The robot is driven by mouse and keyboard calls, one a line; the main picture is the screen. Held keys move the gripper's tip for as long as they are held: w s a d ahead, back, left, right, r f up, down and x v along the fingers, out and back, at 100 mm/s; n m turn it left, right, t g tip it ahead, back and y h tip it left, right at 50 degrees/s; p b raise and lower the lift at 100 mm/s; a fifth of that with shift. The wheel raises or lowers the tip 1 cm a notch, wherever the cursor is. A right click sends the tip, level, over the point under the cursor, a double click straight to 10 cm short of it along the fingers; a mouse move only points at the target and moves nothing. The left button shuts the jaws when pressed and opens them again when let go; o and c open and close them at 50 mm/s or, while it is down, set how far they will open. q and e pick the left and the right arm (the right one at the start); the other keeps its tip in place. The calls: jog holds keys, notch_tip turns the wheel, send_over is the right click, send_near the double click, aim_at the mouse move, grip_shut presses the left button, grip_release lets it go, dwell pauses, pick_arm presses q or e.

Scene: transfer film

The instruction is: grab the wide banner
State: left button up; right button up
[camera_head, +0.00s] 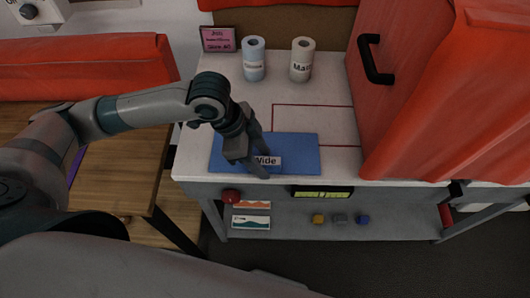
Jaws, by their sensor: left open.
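The wide banner is a flat blue rectangle (298,153) with a white label reading "Wide". It lies on the white tabletop near its front edge. My left gripper (262,165) is open, pointing down over the left-middle part of the banner, beside the label. Its fingers hide a bit of the banner and label. I cannot tell whether the fingertips touch it. My right gripper is not in view.
Two rolls, one bluish (254,60) and one white (301,60), stand at the back beside a pink sign (218,39). A red outline (312,105) marks the tabletop behind the banner. A red box with a black handle (374,60) blocks the right side.

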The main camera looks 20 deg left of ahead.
pick_arm(q)
jog(key=shift+c, duration=0.6)
grip_shut()
jog(key=shift+r, duration=0.2)
jog(key=shift+r, duration=0.25)
notch_tip(320, 180, up, 3)
jog(key=shift+r+b, duration=0.15)
jog(key=shift+b, duration=0.4)
jog(key=s+d+r+p, duration=0.2)
jog(key=s+d+r, duration=0.3)
jog(key=d, duration=0.5)
jog(key=shift+s+r+p, duration=0.35)
jog(key=shift+s+r, duration=0.05)
jog(key=shift+r, duration=0.55)
